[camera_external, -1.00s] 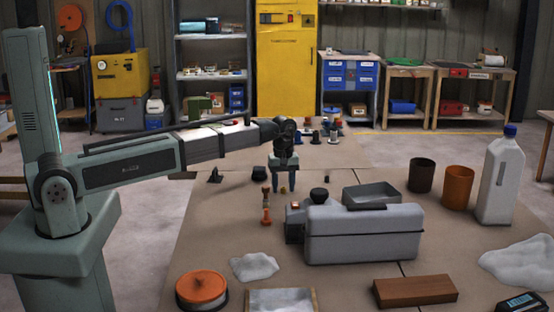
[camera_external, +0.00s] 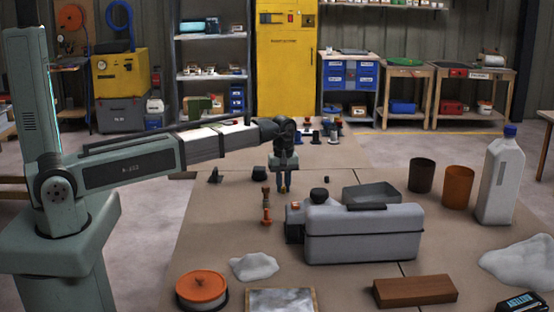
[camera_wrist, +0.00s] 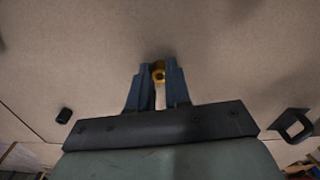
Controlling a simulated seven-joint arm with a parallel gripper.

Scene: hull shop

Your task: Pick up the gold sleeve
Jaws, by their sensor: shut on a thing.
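The gold sleeve (camera_wrist: 159,73) is a small yellow-gold ring-like piece between my fingertips in the wrist view. In the external view it shows as a small gold spot (camera_external: 286,188) at the tips of my gripper (camera_external: 284,184). In the wrist view my gripper (camera_wrist: 159,78) is shut on the sleeve, with a blue finger on each side. The fingers hide most of the sleeve. I cannot tell whether it touches the table.
A grey case (camera_external: 365,235) and a grey open tray (camera_external: 360,195) stand right of my gripper. An orange and brown upright piece (camera_external: 266,215) stands just in front. A black block (camera_wrist: 64,115) and a dark bracket (camera_wrist: 293,126) show in the wrist view.

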